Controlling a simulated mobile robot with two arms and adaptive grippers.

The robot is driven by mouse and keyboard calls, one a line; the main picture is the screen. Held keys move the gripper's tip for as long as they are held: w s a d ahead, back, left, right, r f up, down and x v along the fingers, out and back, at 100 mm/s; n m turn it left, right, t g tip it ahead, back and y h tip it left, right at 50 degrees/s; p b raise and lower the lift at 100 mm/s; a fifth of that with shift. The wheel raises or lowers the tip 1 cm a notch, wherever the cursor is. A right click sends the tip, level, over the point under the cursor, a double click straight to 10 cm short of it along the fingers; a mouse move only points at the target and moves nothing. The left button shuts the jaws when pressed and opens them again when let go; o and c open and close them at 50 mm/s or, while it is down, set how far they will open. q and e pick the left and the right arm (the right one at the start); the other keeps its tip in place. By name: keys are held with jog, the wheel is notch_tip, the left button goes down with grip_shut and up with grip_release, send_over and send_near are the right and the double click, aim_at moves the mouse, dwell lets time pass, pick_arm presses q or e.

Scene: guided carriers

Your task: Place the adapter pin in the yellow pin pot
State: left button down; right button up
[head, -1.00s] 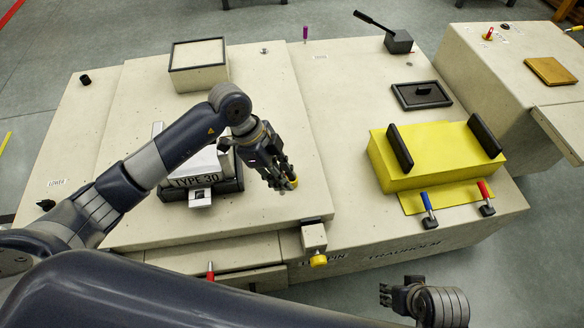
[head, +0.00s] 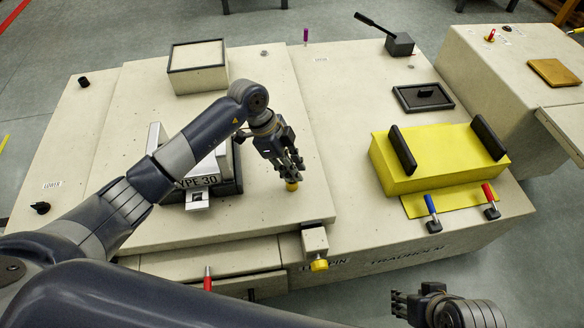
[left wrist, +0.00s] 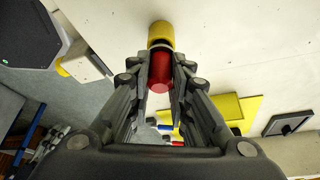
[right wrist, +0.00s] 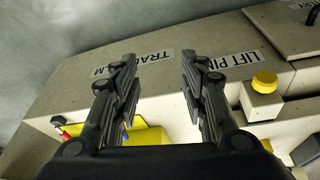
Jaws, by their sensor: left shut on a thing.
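A red pin (left wrist: 160,72) sits between the fingers of my left gripper (left wrist: 160,88), which is shut on it. The yellow pin pot (left wrist: 161,33) is straight beyond the pin's far end in the left wrist view, with a thin grey band between red and yellow. In the head view my left gripper (head: 290,166) points down directly above the yellow pot (head: 292,186), and its fingers hide the pin. I cannot tell whether the pin's tip is inside the pot. My right gripper (right wrist: 157,78) is open and empty, off the bench's front edge.
A TYPE 30 block (head: 198,180) stands left of the pot, with a black-rimmed box (head: 197,67) behind. A yellow block with black bars (head: 430,160) and blue (head: 431,207) and red handles (head: 490,195) are at right. A yellow knob (head: 319,264) projects in front.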

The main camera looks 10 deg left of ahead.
pick_arm(q)
jog(key=c, duration=1.5)
grip_release()
jog(key=shift+f, duration=0.1)
jog(key=p+v, duration=0.1)
jog(key=v, duration=0.2)
jog(key=shift+a+r, duration=0.1)
jog(key=shift+r, duration=0.25)
jog(key=p+v, duration=0.2)
jog(key=v, duration=0.6)
jog(key=shift+a+r, duration=0.15)
jog(key=shift+r, duration=0.1)
pick_arm(e)
jog(key=x, duration=0.7)
jog(key=shift+s+f+g, duration=0.3)
jog(key=shift+a, duration=0.15)
